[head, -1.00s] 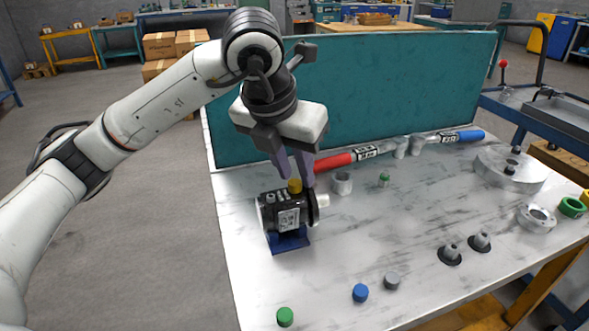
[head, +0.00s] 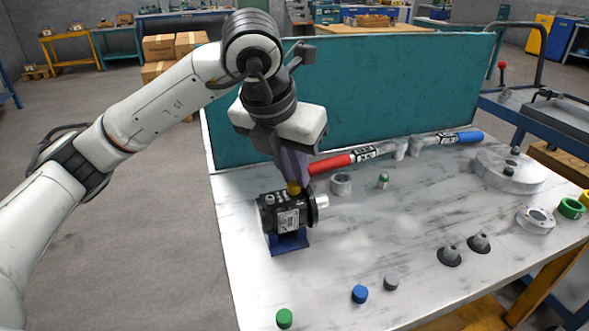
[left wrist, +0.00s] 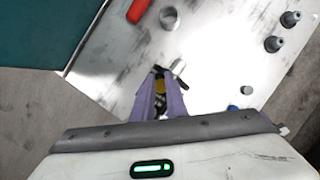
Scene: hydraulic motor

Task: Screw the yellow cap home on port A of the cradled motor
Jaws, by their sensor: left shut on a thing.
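The black motor (head: 290,212) sits in its blue cradle (head: 288,242) on the left part of the table. The yellow cap (head: 294,188) is upright on top of the motor; whether it is fully seated cannot be told. My left gripper (head: 296,182) is directly above the motor, pointing down, shut on the yellow cap. In the left wrist view the yellow cap (left wrist: 160,86) shows between the purple fingers, with the motor mostly hidden behind them. My right gripper is not in view.
Green (head: 284,318), blue (head: 360,293) and grey (head: 391,281) caps stand near the front edge. A red-handled tool (head: 330,164) and a grey ring (head: 341,184) lie right of the gripper. A teal panel (head: 400,90) stands along the back. The table's middle is clear.

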